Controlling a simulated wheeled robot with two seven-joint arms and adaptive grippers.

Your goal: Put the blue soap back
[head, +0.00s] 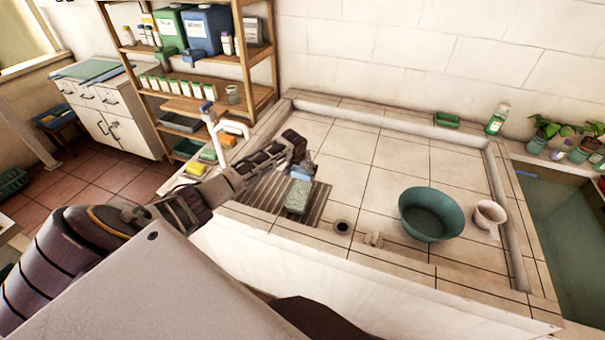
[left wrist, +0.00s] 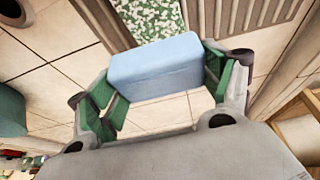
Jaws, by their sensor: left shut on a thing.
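The blue soap (left wrist: 155,68) is a pale blue block held between the green-padded fingers of my left gripper (left wrist: 163,82) in the left wrist view. In the head view the left gripper (head: 303,168) is over the basin, with the soap (head: 307,170) showing small and partly hidden at its tip. It is just behind a speckled green pad (head: 298,196) on a slatted rack (head: 262,193). The soap appears raised above the tiles; the exact gap is unclear. A yellow (head: 195,169), a green (head: 208,154) and an orange soap (head: 225,140) lie along the left ledge. My right gripper is out of view.
A teal bowl (head: 431,214) and a pale cup (head: 489,214) stand on the right of the basin. A small green dish (head: 447,119) and a bottle (head: 497,118) are on the back ledge. A white tap (head: 232,128) rises at the left. The basin's middle tiles are clear.

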